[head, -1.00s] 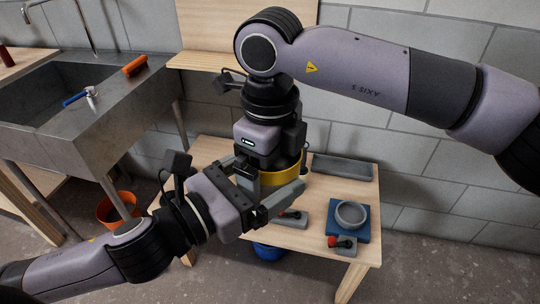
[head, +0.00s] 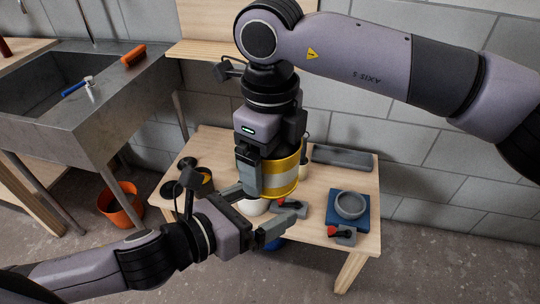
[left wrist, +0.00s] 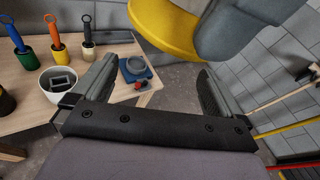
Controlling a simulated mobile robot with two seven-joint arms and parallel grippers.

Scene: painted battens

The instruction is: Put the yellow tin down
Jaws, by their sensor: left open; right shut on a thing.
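The yellow tin (head: 284,184) has a pale band and hangs upright in my right gripper (head: 250,172), which is shut on it above the table (head: 310,240). In the left wrist view the tin (left wrist: 165,28) shows at the top, with a grey finger of my right gripper beside it. My left gripper (head: 254,212) is open and empty, below and in front of the tin and apart from it. Its two fingers (left wrist: 155,88) are spread wide in the left wrist view. The tin's far side is hidden.
A grey bowl (head: 351,206) stands on a blue board (head: 359,229) at the table's right. A white pot (left wrist: 45,92) and several upright coloured-handled tools (left wrist: 57,42) also stand on the table. A grey block (head: 342,157) lies at the back. The sink (head: 60,118) is left.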

